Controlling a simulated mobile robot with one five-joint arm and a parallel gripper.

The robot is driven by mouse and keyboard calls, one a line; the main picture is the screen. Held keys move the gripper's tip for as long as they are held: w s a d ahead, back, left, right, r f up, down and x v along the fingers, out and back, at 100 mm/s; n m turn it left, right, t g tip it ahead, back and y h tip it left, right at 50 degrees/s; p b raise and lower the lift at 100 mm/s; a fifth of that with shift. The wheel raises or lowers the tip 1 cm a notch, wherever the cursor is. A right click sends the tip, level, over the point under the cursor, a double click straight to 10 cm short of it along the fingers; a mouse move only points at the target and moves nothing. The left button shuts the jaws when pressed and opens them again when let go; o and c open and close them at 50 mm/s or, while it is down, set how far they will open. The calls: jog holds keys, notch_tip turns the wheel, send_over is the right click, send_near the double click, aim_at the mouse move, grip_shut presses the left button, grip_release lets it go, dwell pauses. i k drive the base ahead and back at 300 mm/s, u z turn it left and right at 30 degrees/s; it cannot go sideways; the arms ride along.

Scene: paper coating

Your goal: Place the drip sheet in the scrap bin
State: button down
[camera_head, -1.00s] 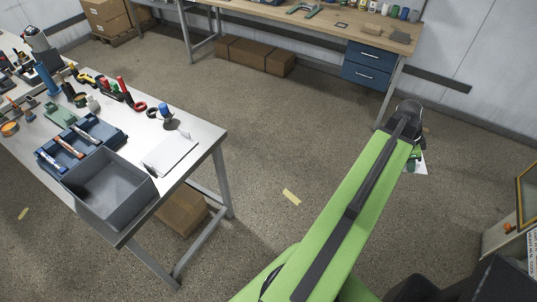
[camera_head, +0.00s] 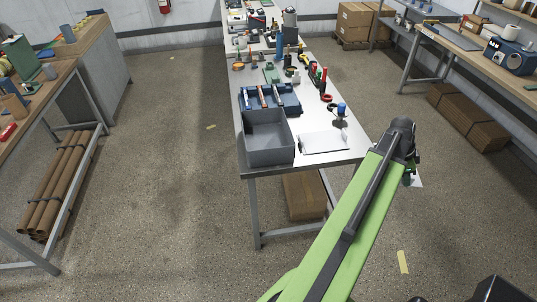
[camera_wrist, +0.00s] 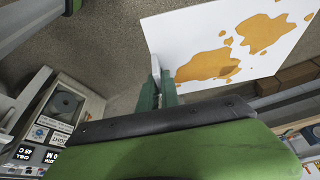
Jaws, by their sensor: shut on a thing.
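The drip sheet is a white sheet with orange-brown stains (camera_wrist: 205,42); it fills the upper right of the wrist view. My gripper (camera_wrist: 158,82) is shut on its near left edge. In the head view, my gripper (camera_head: 411,165) is at the right, mostly hidden behind my arm, and a small white corner of the sheet (camera_head: 417,181) shows below it, over open floor. A grey, open-topped bin (camera_head: 268,158), which looks like the scrap bin, stands at the table's near left corner. It looks empty. The gripper is to the right of the bin, beyond the table's edge.
The grey table (camera_head: 343,158) also bears a flat white pad (camera_head: 323,142) right of the bin, a blue tray (camera_head: 285,107) behind it and several tools. A cardboard box (camera_head: 303,195) sits under the table. The floor left of the table is clear.

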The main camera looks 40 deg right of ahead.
aim_at(266, 139)
jog(key=u, duration=0.55)
jog(key=k, duration=0.7)
jog(key=z, duration=0.25)
jog(key=i, duration=1.6)
jog(key=u, duration=0.25)
